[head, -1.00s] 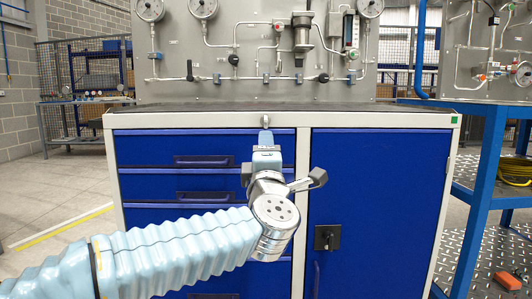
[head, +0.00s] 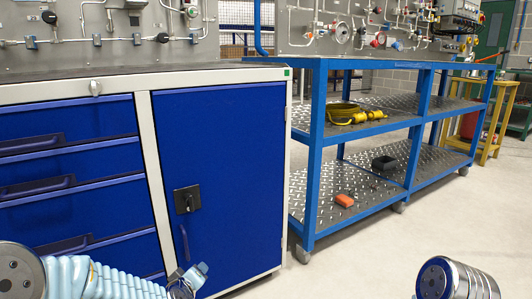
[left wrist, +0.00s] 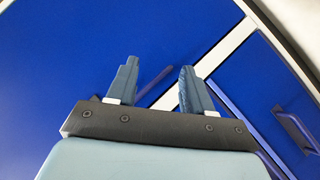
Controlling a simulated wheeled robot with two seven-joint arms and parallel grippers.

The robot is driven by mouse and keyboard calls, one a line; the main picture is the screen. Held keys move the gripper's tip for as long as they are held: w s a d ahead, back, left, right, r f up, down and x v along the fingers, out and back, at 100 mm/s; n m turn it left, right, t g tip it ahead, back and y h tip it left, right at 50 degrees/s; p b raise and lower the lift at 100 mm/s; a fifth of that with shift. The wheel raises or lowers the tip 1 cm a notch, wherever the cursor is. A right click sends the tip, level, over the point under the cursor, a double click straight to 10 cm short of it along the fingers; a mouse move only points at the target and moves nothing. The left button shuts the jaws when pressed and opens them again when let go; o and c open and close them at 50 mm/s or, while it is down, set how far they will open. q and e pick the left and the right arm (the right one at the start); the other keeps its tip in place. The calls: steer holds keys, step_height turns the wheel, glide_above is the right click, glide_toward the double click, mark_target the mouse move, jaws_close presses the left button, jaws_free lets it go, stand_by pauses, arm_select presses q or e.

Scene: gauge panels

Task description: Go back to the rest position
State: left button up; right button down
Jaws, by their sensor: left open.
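My left arm, light blue and ribbed, runs along the bottom left of the head view. Its gripper (head: 190,279) shows small at the bottom edge, in front of the blue cabinet door (head: 228,150). In the left wrist view the gripper (left wrist: 158,88) has its two blue fingers spread apart, with nothing between them. Blue cabinet fronts and a pale frame strip lie behind the fingers. A silver, round joint of mine shows at the bottom right of the head view; my right gripper is out of view.
The cabinet has drawers (head: 70,166) at left and a gauge panel (head: 120,22) on top. Pale floor (head: 390,235) lies clear in front.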

arm_select(q)
steer(key=s+d+f+m+g+h, duration=0.1)
steer(key=s+d+f+m+g, duration=0.15)
steer(key=s+f, duration=0.5)
steer(key=s+d+f+m+g+h, duration=0.15)
steer(key=s+f+g, duration=0.3)
steer(key=f, duration=0.65)
steer(key=s+d+f+m+g+h, duration=0.1)
steer(key=s+d+f+m+g, duration=0.1)
steer(key=s+f, duration=0.45)
steer(key=s+d+f+m+g+h, duration=0.1)
steer(key=s+f+g, duration=0.2)
steer(key=s, duration=0.7)
step_height(320, 180, up, 18)
steer(key=p, duration=1.7)
steer(key=shift+w+d+f, duration=0.2)
steer(key=shift+d+f, duration=0.05)
steer(key=shift+d, duration=0.2)
